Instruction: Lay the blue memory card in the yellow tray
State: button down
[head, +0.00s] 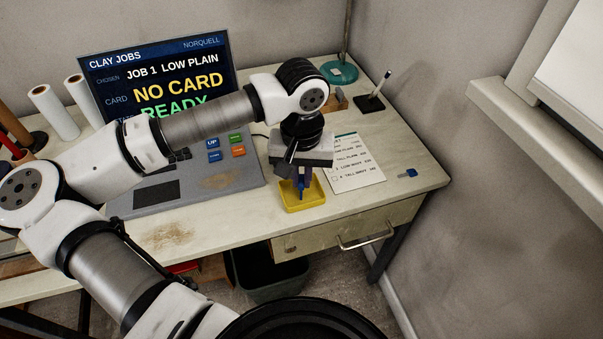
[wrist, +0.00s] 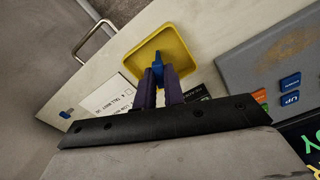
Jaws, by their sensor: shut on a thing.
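My gripper (head: 301,177) points down over the yellow tray (head: 318,197) near the desk's front edge. In the wrist view, the two dark purple fingers of my gripper (wrist: 159,84) are shut on the blue memory card (wrist: 157,66). The card sticks out past the fingertips, in front of the inside of the yellow tray (wrist: 182,50). The fingers hide part of the card. I cannot tell whether its lower end touches the tray floor.
A console with coloured buttons (head: 213,143) is left of the tray. A printed sheet (head: 357,165) lies to the right. A small blue piece (head: 407,173) lies near the right edge. A screen (head: 160,80) reads "NO CARD READY". A drawer handle (head: 366,238) projects below the desk.

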aim_at(301, 181)
jog(key=shift+f+b, duration=0.25)
jog(key=shift+b, duration=0.05)
jog(key=c, duration=1.5)
grip_release()
jog(key=shift+r, duration=0.1)
jog(key=shift+r+p, duration=0.3)
jog(key=shift+p, duration=0.15)
notch_tip(301, 181, up, 12)
jog(key=shift+f, duration=0.15)
